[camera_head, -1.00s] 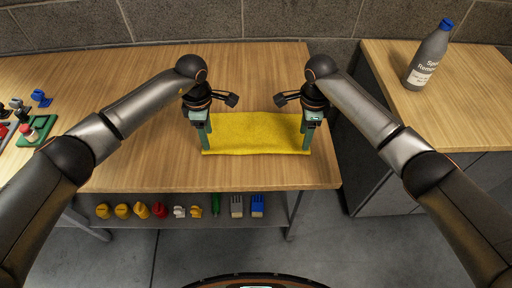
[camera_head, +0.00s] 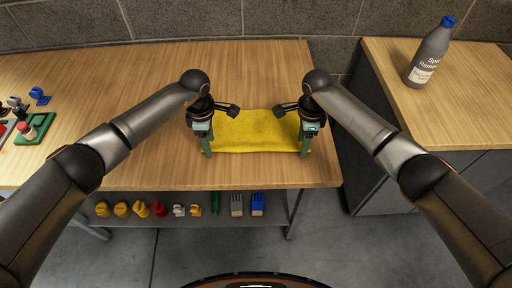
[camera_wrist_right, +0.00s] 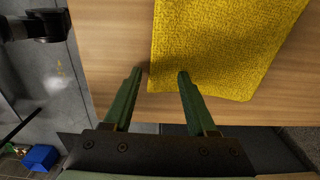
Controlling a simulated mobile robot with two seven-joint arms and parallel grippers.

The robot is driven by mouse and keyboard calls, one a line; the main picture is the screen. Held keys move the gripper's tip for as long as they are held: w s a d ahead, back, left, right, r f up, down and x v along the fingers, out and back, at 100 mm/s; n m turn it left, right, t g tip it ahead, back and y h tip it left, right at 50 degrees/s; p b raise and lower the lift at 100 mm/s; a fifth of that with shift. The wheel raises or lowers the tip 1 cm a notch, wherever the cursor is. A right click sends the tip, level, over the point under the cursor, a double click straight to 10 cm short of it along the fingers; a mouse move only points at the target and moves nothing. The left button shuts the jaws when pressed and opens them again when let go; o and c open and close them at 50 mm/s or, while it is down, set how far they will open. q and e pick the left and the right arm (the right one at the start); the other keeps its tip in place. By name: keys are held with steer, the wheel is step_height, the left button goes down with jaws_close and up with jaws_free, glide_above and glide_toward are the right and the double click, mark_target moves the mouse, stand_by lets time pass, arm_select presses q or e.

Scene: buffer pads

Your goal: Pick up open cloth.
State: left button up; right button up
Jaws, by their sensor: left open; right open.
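The yellow cloth (camera_head: 255,132) lies spread flat on the wooden workbench in the head view. My left gripper (camera_head: 208,150) points down at the cloth's left edge, and my right gripper (camera_head: 305,150) points down at its right edge. In the right wrist view, my right gripper (camera_wrist_right: 160,75) is open, with one green finger over the cloth (camera_wrist_right: 215,45) near its edge and the other over bare wood. Nothing is between its fingers except the cloth's edge below. My left gripper is open; its fingertips are seen nearly edge-on. Whether either gripper touches the cloth cannot be told.
The workbench (camera_head: 130,165) has free room left of the cloth. A green tray (camera_head: 35,130) with small parts sits far left.

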arm_select(q)
steer(key=shift+f, duration=0.3)
arm_select(e)
steer(key=shift+f, duration=0.25)
arm_select(q)
steer(key=shift+c, duration=0.8)
arm_select(e)
steer(key=shift+c, duration=0.8)
arm_select(q)
steer(key=shift+s+f, duration=0.1)
steer(key=shift+s, duration=0.05)
jaws_close()
arm_select(e)
steer(key=shift+s+f, duration=0.1)
steer(key=shift+s, duration=0.05)
jaws_close()
